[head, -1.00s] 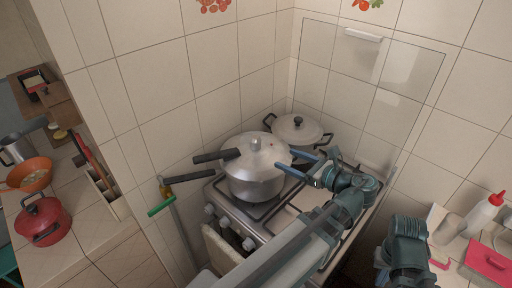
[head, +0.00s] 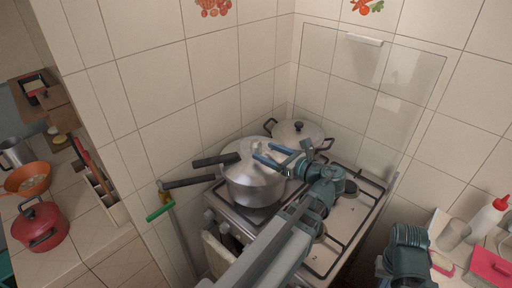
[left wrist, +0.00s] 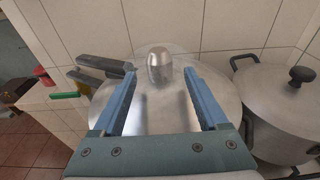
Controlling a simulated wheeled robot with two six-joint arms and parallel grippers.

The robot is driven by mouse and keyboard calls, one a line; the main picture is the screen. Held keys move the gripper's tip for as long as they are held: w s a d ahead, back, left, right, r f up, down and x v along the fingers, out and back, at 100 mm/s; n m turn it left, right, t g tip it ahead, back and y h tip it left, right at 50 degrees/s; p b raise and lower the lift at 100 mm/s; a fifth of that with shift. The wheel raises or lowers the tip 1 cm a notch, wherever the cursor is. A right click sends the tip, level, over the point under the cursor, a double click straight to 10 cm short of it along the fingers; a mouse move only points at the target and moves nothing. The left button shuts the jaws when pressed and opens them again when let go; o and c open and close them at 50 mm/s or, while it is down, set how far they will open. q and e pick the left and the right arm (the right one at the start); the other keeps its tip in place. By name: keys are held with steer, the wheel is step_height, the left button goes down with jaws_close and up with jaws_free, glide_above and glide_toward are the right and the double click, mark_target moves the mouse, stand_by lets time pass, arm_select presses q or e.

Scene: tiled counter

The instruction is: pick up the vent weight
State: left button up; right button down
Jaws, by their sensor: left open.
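The vent weight (left wrist: 160,65) is a small, rounded metal cap on the lid of the silver pressure cooker (head: 252,188). In the head view the vent weight (head: 256,143) stands up at the lid's centre. My left gripper (head: 262,151) is open above the lid, its blue fingers pointing at the weight from the right. In the left wrist view the left gripper's fingertips (left wrist: 159,72) lie to either side of the weight, with clear gaps. Whether the weight is fully between them in depth is hard to tell. My right arm shows at lower right; its fingers are not visible.
The cooker stands on the stove (head: 325,250), its black handles (head: 190,182) pointing left. A second lidded pot (head: 297,133) stands close behind it. Tiled walls enclose the corner. A red pot (head: 40,226) and orange bowl (head: 28,178) are far left; a white bottle (head: 486,218) is at right.

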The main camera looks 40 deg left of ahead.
mark_target(260, 149)
arm_select(q)
steer(key=shift+w+a+f+b, duration=0.1)
steer(key=shift+a+f+b, duration=0.1)
steer(key=shift+a, duration=1.1)
steer(key=shift+w+a+f+b, duration=0.1)
steer(key=shift+a+f+b, duration=0.05)
steer(key=shift+a, duration=1.1)
jaws_close()
